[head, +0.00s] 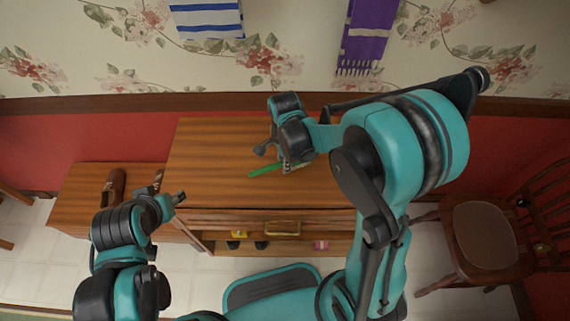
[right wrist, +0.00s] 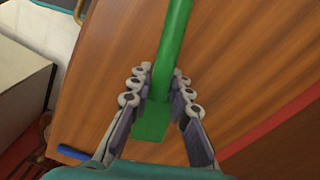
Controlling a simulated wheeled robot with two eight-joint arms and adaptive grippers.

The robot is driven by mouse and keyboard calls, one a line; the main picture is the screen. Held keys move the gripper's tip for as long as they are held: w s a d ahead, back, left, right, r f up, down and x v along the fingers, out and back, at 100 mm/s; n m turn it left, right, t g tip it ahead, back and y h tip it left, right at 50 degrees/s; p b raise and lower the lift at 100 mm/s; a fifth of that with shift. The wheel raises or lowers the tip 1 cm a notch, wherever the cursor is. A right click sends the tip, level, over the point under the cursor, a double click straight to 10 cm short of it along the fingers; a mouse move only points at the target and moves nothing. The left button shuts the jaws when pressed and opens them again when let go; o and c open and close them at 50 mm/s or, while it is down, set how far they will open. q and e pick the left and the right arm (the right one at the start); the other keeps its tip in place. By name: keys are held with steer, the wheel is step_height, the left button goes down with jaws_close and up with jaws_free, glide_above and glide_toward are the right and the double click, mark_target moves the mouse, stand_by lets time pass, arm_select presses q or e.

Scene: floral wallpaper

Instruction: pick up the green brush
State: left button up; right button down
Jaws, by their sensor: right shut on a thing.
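The green brush (head: 265,171) is over the wooden cabinet top, its thin green end pointing left in the head view. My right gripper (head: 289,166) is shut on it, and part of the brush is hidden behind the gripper. In the right wrist view the green brush (right wrist: 174,40) runs between the two fingers of the gripper (right wrist: 160,90), with a wider green part towards the palm. I cannot tell whether it touches the wood. My left gripper (head: 180,198) is left of the cabinet's front, apart from the brush; its fingers are too small to read.
The wooden cabinet (head: 215,150) has a mostly bare top and an open lower shelf with small items. A lower wooden unit (head: 75,205) on the left bears a brown object (head: 114,187). A chair (head: 482,235) stands at right. Towels hang on the wall behind.

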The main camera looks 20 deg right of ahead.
steer(key=s+d+r+p, duration=0.1)
steer(key=s+r+p, duration=0.3)
steer(key=s+r, duration=0.4)
steer(key=s, duration=0.3)
steer(key=shift+s+d, duration=0.3)
